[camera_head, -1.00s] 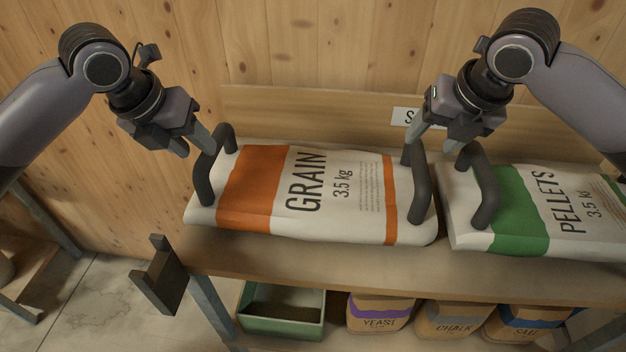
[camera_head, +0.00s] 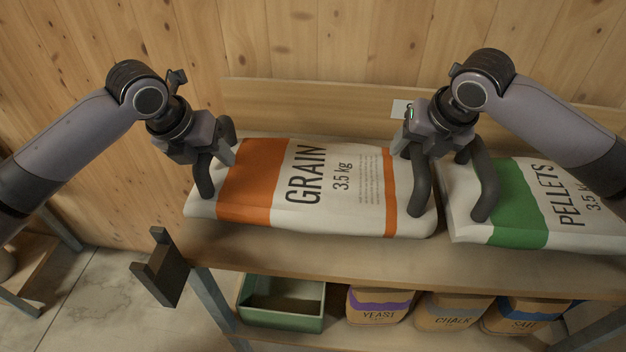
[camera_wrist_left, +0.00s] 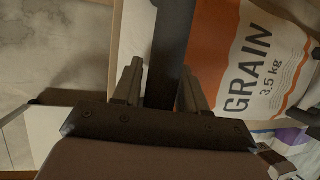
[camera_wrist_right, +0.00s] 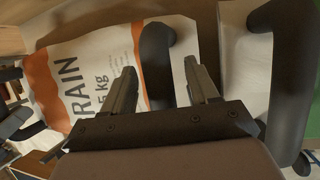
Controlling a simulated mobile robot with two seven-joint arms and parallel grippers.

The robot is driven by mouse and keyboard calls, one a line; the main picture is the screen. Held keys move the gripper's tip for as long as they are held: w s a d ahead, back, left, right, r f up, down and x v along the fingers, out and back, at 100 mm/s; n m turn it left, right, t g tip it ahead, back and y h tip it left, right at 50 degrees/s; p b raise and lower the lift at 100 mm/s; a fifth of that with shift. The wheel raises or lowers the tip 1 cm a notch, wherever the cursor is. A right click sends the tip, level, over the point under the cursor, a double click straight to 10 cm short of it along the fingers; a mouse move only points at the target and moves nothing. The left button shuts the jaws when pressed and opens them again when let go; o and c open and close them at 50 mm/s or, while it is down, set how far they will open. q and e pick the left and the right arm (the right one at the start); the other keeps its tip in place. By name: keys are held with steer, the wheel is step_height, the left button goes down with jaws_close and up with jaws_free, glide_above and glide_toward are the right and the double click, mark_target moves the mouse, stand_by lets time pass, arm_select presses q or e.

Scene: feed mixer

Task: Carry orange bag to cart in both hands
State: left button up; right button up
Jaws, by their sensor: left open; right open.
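The orange-banded GRAIN bag (camera_head: 312,186) lies flat on the shelf (camera_head: 300,258), with a dark handle at each end. My left gripper (camera_head: 226,155) is open at the bag's left handle (camera_head: 204,178); in the left wrist view the handle (camera_wrist_left: 166,60) passes between the fingers (camera_wrist_left: 160,88). My right gripper (camera_head: 418,155) is open at the right handle (camera_head: 421,190); in the right wrist view that handle (camera_wrist_right: 156,60) runs between its fingers (camera_wrist_right: 160,85). Both grippers partly hide the handles in the head view. I see no cart.
A green-banded PELLETS bag (camera_head: 545,205) lies close on the right, its handle (camera_head: 484,185) near my right gripper. A green bin (camera_head: 282,318) and small YEAST (camera_head: 378,308), CHALK and SALT bags are on the lower shelf. A dark bracket (camera_head: 160,268) projects at the shelf's left end.

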arm_select(q)
steer(key=c, duration=0.5)
arm_select(e)
steer(key=c, duration=0.5)
arm_select(q)
jaws_close()
arm_select(e)
jaws_close()
arm_select(q)
steer(key=shift+r, duration=0.1)
